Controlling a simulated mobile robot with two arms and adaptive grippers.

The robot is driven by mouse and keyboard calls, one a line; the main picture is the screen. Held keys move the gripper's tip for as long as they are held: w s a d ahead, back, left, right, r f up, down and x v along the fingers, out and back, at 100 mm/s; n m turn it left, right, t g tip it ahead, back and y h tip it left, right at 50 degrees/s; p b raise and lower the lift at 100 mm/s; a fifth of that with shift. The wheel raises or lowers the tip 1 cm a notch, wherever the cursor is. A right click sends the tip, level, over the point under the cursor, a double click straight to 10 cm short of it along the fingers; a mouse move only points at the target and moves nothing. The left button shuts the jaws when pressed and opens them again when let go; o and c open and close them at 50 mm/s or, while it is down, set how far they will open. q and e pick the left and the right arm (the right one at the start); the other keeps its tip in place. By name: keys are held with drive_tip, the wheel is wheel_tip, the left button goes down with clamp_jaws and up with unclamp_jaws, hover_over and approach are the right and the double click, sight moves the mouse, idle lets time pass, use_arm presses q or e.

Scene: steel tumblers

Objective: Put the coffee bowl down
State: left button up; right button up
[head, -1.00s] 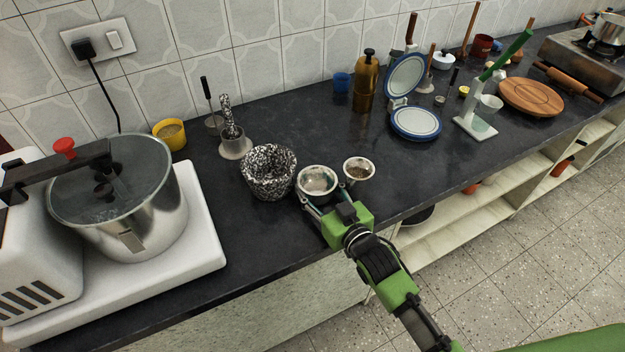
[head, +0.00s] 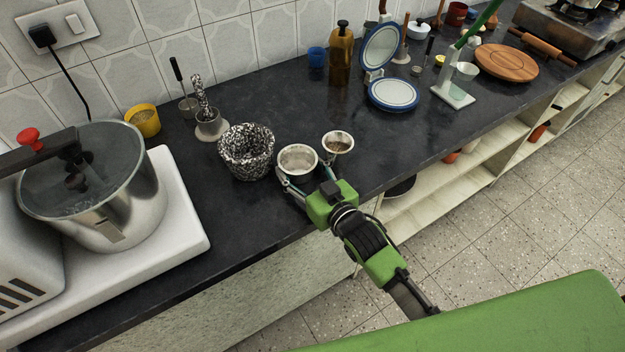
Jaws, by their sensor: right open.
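Two small metal bowls are at the front of the dark counter. The larger one (head: 298,160) has a pale, seemingly empty inside. The smaller one (head: 338,143), to its right, holds something brown that looks like coffee. My right gripper (head: 304,172) is open, with its fingers on either side of the larger bowl. Its right finger lies in the gap between the two bowls. I cannot tell whether the fingers touch the larger bowl. The larger bowl appears upright at counter level; its underside is hidden. My left gripper is not in view.
A speckled black-and-white bowl (head: 246,152) stands close left of the larger metal bowl. A mortar with pestle (head: 210,122) and a yellow cup (head: 143,120) are behind it. A big pot (head: 95,205) is at left. The counter (head: 285,110) behind the bowls is clear.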

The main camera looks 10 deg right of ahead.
drive_tip(key=v, duration=0.9)
drive_tip(key=shift+s+d, duration=0.1)
drive_tip(key=shift+s, duration=0.25)
drive_tip(key=shift+v, duration=0.85)
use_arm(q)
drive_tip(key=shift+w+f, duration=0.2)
